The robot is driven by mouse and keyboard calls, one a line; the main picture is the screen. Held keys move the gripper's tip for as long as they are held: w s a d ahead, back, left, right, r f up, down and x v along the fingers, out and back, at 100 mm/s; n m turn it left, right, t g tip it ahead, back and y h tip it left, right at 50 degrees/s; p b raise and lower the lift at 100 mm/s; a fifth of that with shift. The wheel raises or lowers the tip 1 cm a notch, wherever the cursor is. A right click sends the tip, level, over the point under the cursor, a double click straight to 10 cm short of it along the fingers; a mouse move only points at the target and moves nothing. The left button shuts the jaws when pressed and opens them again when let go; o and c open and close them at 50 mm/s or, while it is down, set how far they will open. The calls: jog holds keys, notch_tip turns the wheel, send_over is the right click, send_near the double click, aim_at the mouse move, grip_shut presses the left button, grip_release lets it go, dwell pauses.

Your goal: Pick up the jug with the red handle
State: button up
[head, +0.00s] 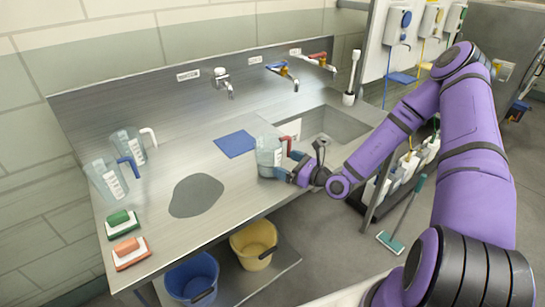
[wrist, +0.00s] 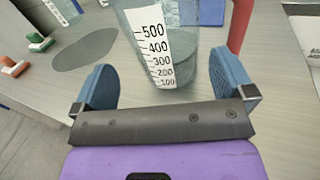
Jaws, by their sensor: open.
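The clear jug with the red handle (head: 268,155) stands upright on the steel counter, near the sink. Its red handle (head: 287,143) points right, towards the sink. In the wrist view the jug (wrist: 170,55) shows its white scale, and the red handle (wrist: 240,22) rises at the upper right. My gripper (head: 287,174) is at the jug's near right side. In the wrist view my gripper (wrist: 165,85) is open, with its blue fingers apart on either side of the jug's lower part. I cannot tell whether either finger touches it. The jug's base is partly hidden from the head camera.
Two more jugs, with a blue handle (head: 107,180) and a white handle (head: 130,146), stand at the counter's left. Two brushes (head: 130,252) lie at the front left. A blue mat (head: 236,144) lies behind the jug. The sink (head: 325,127) is right. Buckets (head: 254,245) stand below.

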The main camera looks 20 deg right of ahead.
aim_at(278, 160)
jog(key=shift+x, duration=3.5)
jog(key=shift+d+f, duration=0.15)
jog(key=shift+f, duration=0.05)
jog(key=c, duration=0.9)
jog(key=shift+o, duration=0.2)
jog(key=shift+r, duration=0.1)
